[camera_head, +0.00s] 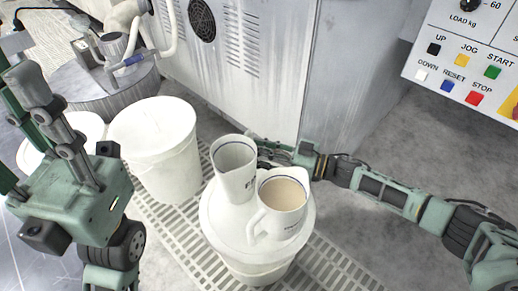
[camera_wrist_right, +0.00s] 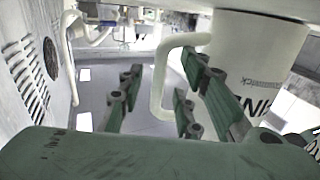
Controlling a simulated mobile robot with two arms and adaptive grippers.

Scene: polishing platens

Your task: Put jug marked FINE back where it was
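The jug marked FINE (camera_head: 234,168) is the left of two pale jugs in the head view. It stands upright on a white lid, its F lettering partly turned away. In the right wrist view the jug (camera_wrist_right: 258,50) shows at upper right with part of its lettering. Its handle (camera_wrist_right: 159,85) lies between the two fingers of my right gripper (camera_wrist_right: 155,98), with gaps on both sides. In the head view my right gripper (camera_head: 272,155) is behind the jugs, partly hidden by them. My left gripper (camera_head: 22,90) is raised at the left, its fingers apart and empty.
A second jug (camera_head: 283,195) with beige liquid stands close beside, on the same lidded bucket (camera_head: 215,222). Another white bucket (camera_head: 155,150) stands to the left. A metal cabinet (camera_head: 265,70) rises behind, and a button panel (camera_head: 465,62) is at upper right.

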